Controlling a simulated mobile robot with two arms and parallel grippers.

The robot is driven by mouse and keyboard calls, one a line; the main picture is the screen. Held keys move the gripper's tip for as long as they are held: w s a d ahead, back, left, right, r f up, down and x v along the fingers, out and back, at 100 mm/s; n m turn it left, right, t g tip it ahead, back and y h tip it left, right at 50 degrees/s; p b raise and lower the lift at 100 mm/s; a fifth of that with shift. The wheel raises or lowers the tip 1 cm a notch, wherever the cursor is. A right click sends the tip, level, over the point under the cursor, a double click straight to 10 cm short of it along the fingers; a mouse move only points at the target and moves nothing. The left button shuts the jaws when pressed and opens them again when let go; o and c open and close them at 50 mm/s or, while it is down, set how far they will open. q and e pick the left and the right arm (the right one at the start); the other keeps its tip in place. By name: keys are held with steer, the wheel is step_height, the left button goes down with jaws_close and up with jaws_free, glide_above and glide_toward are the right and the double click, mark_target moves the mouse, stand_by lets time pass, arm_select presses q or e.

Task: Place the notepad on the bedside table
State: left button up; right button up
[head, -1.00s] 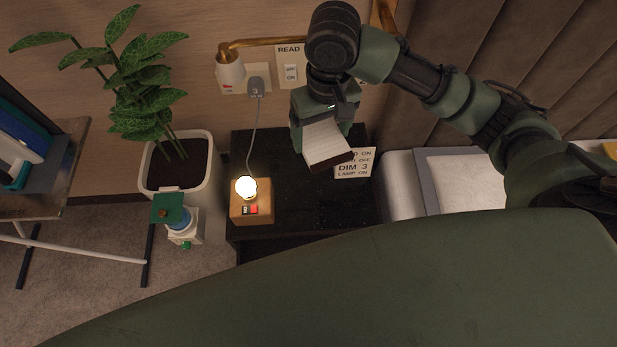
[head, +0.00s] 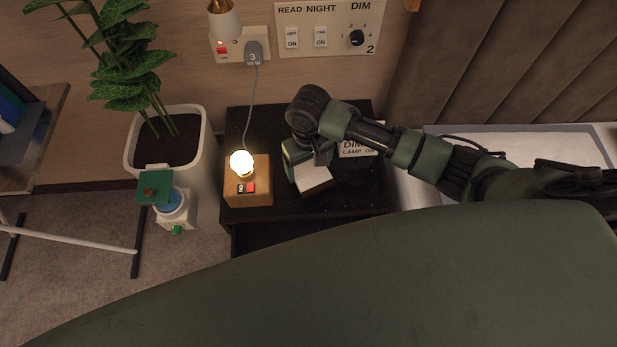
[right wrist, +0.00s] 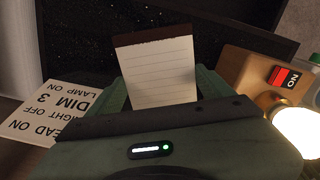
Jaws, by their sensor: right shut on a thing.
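The notepad (head: 312,177), white lined paper with a dark brown edge, is in my right gripper (head: 305,172). In the head view the gripper points down over the black bedside table (head: 340,205), with the notepad low over or at its top; I cannot tell whether they touch. In the right wrist view the notepad (right wrist: 157,75) stands out from between the fingers, lined side showing, with the dark table top (right wrist: 80,50) beyond it. The gripper is shut on the notepad. My left gripper is not in view.
A wooden lamp block (head: 248,190) with a lit bulb stands on the table, left of the notepad. A potted plant (head: 170,150) is left of the table. A switch panel (head: 330,28) is on the wall.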

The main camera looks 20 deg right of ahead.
mark_target(308, 170)
step_height(308, 170, down, 3)
steer(key=shift+f, duration=0.1)
steer(key=shift+f+b, duration=0.4)
steer(key=shift+f, duration=1.5)
steer(key=shift+f, duration=0.1)
steer(key=o, duration=1.4)
steer(key=shift+c, duration=0.2)
step_height(308, 170, up, 12)
steer(key=shift+r+p, duration=0.15)
steer(key=shift+p, duration=0.6)
